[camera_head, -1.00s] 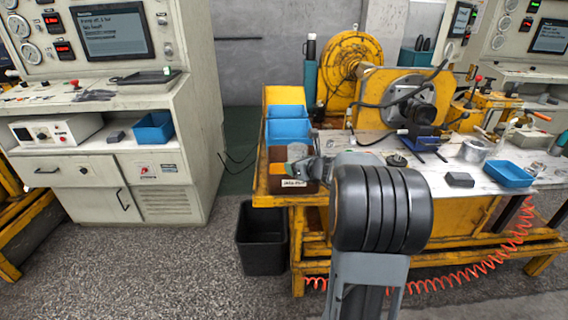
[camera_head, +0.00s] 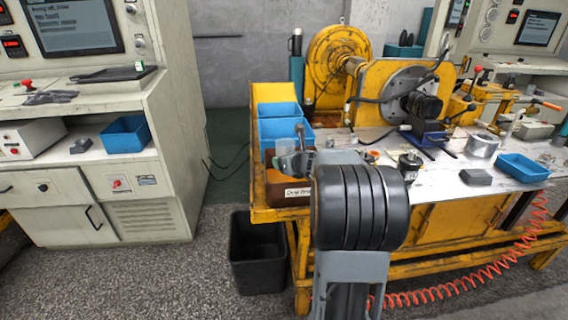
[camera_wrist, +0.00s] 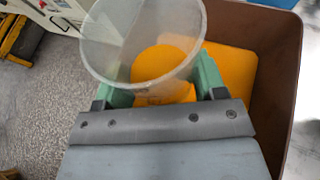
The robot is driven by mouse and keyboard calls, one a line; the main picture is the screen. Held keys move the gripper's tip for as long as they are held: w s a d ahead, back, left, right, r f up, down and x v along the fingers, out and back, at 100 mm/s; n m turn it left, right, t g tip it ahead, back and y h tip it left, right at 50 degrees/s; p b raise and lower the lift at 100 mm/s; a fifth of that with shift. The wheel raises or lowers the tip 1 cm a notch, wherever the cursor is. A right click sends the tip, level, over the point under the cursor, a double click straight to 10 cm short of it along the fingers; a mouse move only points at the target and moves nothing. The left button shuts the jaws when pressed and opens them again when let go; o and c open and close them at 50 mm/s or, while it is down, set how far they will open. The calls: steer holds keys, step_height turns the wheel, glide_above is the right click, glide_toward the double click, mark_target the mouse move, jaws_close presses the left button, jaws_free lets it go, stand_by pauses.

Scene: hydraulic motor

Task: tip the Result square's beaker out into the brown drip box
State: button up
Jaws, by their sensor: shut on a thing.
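My gripper (camera_wrist: 165,92) is shut on a clear, frosted beaker (camera_wrist: 140,45), with a green finger on each side of it. The beaker's round mouth faces the wrist camera, and its wall is see-through. The brown drip box (camera_wrist: 278,70) is behind and below the beaker in the wrist view, with a yellow-orange piece (camera_wrist: 225,70) inside. I cannot tell how much liquid the beaker holds. In the head view my gripper (camera_head: 299,155) is over the labelled brown drip box (camera_head: 283,193) at the bench's left end; my arm hides part of both.
Blue bins (camera_head: 282,125) stand just behind the drip box. A black waste bin (camera_head: 257,252) is on the floor below. A small black-topped part (camera_head: 411,164), a dark block (camera_head: 476,177) and a blue tray (camera_head: 522,167) lie on the bench to the right. The floor at left is open.

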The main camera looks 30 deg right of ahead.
mark_target(279, 154)
steer(key=shift+m+p, duration=0.3)
steer(key=shift+p, duration=0.45)
steer(key=shift+a+f+m+y+p, duration=0.2)
steer(key=shift+a+m+y+p, duration=1.1)
steer(key=shift+p, duration=2.05)
steer(key=shift+s+a+r+m+y+p, duration=0.1)
steer(key=shift+r+m+y+p, duration=0.25)
steer(key=shift+m+p, duration=0.45)
steer(key=shift+w+a+r+m+y+p, duration=0.15)
steer(key=shift+m+y+p, duration=0.3)
steer(key=shift+p, duration=0.7)
steer(key=shift+s+r+m+y+p, duration=0.15)
steer(key=shift+r+m+y+p, duration=0.2)
steer(key=shift+m+p, duration=0.45)
steer(key=shift+p, duration=0.3)
steer(key=r+m+y+p, duration=0.1)
steer(key=m+p, duration=0.1)
steer(key=shift+r+y+p, duration=0.15)
steer(key=shift+y+p, duration=0.2)
steer(key=shift+p, duration=0.05)
steer(key=shift+d+r+m+t+p, duration=0.1)
steer(key=shift+r+m+t+p, duration=0.2)
steer(key=shift+m+t+p, duration=0.55)
steer(key=shift+d+r+m+y+p, duration=0.25)
steer(key=shift+r+m+y+p, duration=0.35)
steer(key=shift+p, duration=0.75)
steer(key=shift+d+r+m+y+p, duration=0.35)
steer(key=shift+m+p, duration=0.45)
steer(key=shift+p, duration=0.55)
